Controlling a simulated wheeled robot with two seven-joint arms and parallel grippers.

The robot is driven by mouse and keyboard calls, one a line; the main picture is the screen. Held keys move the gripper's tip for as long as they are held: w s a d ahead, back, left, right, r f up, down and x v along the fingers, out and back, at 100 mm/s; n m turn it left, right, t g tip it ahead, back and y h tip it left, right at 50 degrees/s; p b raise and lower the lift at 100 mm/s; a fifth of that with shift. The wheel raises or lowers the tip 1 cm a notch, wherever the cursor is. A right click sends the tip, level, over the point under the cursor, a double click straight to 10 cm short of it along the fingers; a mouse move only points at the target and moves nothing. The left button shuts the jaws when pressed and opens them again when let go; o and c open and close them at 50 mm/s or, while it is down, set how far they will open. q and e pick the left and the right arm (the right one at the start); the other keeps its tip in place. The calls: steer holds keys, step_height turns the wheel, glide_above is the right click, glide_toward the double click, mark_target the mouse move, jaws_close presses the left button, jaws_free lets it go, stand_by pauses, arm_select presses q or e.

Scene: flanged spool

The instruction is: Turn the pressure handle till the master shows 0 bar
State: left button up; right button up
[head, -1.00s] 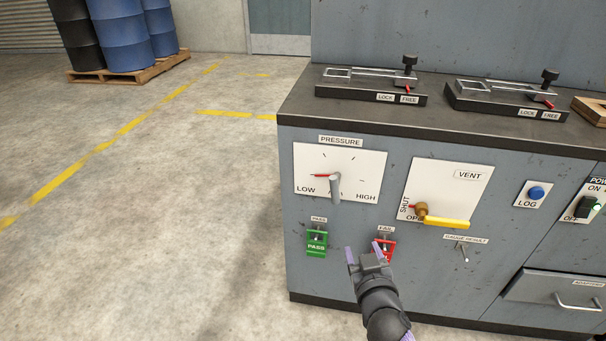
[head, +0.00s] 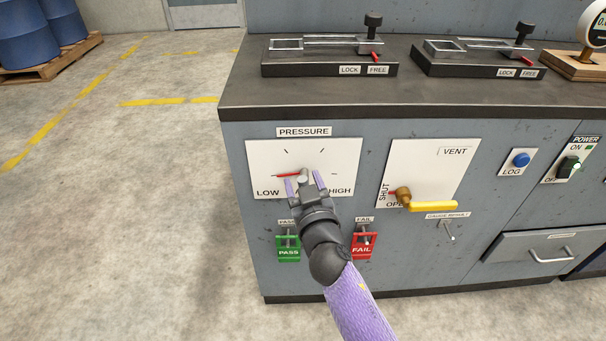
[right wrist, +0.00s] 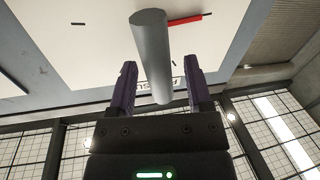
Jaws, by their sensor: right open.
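The pressure handle (head: 304,174), a grey bar, sits on the white PRESSURE plate (head: 262,157); its red pointer (head: 284,175) points left, just above LOW. My right gripper (head: 305,184) is open at the handle from below and in front. In the right wrist view the grey handle (right wrist: 151,50) stands between the two purple fingers (right wrist: 160,88), with gaps on both sides. The master gauge (head: 598,28) is cut off at the right edge, so its full reading is hidden. My left gripper is out of view.
The yellow vent lever (head: 433,206) lies right of the plate. Green PASS (head: 288,249) and red FAIL (head: 362,246) tags hang below, close to my right arm. Two clamp fixtures (head: 330,58) (head: 478,59) stand on the bench top.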

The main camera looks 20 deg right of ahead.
steer(key=shift+s, duration=0.1)
steer(key=shift+c, duration=0.7)
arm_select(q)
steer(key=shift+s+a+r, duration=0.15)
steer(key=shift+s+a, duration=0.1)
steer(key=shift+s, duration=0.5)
arm_select(e)
jaws_close()
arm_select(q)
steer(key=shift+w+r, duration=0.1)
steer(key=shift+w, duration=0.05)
arm_select(e)
steer(key=shift+a, duration=0.1)
